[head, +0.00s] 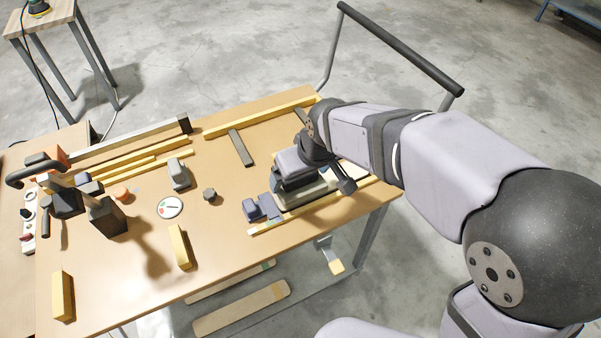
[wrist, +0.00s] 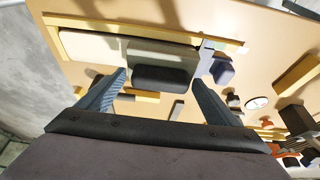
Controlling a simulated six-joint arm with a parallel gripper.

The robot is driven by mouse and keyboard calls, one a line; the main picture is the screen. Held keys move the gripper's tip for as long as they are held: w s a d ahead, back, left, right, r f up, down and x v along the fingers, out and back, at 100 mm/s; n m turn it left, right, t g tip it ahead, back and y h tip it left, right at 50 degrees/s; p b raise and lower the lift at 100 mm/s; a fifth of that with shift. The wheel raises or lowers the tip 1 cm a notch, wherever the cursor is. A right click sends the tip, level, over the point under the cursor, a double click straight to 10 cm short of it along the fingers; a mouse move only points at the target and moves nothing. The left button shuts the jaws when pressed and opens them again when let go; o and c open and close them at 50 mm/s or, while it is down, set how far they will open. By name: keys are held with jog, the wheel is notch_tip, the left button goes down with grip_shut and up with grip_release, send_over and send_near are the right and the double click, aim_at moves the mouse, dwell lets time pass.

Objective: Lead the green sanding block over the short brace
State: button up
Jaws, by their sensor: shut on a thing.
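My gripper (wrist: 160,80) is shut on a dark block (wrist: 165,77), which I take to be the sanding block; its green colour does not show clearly. The block is over the near edge of a pale grey-green board (wrist: 125,49); I cannot tell whether they touch. In the head view my gripper (head: 296,178) is low at the table's right end, over the pale board (head: 303,194), and my wrist hides most of the block. I cannot tell which piece is the short brace.
Yellow wood strips (head: 312,207) flank the pale board, with blue-grey blocks (head: 262,208) at its end. A dark bar (head: 241,147) and a small dark knob (head: 210,194) lie left of my gripper. Tools and a round dial (head: 170,208) stand farther left.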

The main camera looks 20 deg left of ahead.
jog(key=shift+r+p, duration=2.8)
jog(key=shift+r, duration=0.25)
jog(key=shift+s+a+r+p, duration=0.2)
jog(key=shift+a+r+p, duration=0.05)
jog(key=shift+a+p, duration=0.25)
jog(key=f, duration=0.1)
jog(key=a+f+b, duration=0.1)
jog(key=f, duration=0.1)
jog(key=a+f+b, duration=0.1)
jog(key=shift+s+a+f, duration=0.2)
jog(key=shift+s+f, duration=0.2)
jog(key=shift+f+b, duration=0.9)
jog(key=shift+f, duration=0.25)
jog(key=shift+f+b, duration=0.4)
jog(key=shift+f, duration=0.25)
jog(key=shift+w+d, duration=0.1)
